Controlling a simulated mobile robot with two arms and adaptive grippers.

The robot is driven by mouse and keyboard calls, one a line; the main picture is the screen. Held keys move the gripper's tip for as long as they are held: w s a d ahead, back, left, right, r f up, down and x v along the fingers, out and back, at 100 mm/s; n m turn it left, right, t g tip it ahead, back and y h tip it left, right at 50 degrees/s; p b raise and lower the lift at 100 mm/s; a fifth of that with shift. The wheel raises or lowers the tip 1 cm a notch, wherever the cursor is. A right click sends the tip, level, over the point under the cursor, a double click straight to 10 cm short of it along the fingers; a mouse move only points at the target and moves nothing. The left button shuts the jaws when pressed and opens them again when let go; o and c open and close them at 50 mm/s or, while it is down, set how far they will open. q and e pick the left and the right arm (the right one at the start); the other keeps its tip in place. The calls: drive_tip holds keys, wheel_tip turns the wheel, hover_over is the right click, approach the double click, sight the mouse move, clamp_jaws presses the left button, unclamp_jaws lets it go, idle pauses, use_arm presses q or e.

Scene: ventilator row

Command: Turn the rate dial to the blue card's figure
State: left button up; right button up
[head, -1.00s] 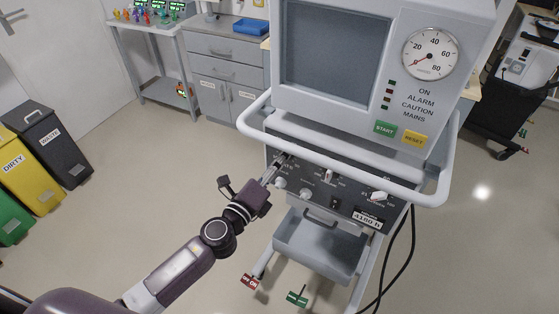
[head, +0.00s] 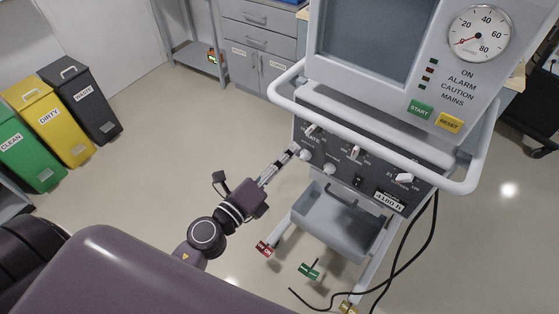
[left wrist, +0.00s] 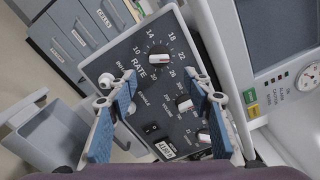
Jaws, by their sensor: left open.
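In the head view, the dial (head: 311,129) is partly hidden by the white rail. My left gripper (head: 293,150) is open and empty at the panel's left side; its blue-padded fingers show in the left wrist view (left wrist: 161,92). I see no blue card. My right gripper is not in view.
The white rail (head: 375,145) crosses in front of the panel. More knobs (left wrist: 184,103) and a switch (left wrist: 151,127) sit near the dial. A grey tray (head: 335,222) hangs below. Black cables (head: 412,250) hang at right. Bins (head: 60,122) stand far left, with open floor between.

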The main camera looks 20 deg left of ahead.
use_arm(q)
drive_tip(key=shift+v, duration=0.85)
drive_tip(key=s+a+f+n+g+y, duration=0.1)
drive_tip(key=s+f+n+g, duration=0.3)
drive_tip(key=f, duration=0.8)
drive_tip(key=s+a+f+n+g+y, duration=0.15)
drive_tip(key=f+n, duration=0.35)
drive_tip(key=f, duration=0.7)
drive_tip(key=s+a+f+n+g+y, duration=0.15)
drive_tip(key=s+f+n, duration=0.3)
drive_tip(key=f, duration=0.75)
drive_tip(key=s+f+n+g, duration=0.3)
drive_tip(key=s+f, duration=0.3)
drive_tip(key=s, duration=0.4)
drive_tip(key=s+a+f+n+g, duration=0.1)
drive_tip(key=s+f+n+g, duration=0.2)
drive_tip(key=s+f, duration=0.4)
drive_tip(key=s+f+n+g, duration=0.3)
drive_tip(key=s+f, duration=0.3)
drive_tip(key=s, duration=0.7)
drive_tip(key=shift+a+f+n+y, duration=0.3)
drive_tip(key=shift+f+n, duration=0.05)
drive_tip(key=shift+n, duration=0.4)
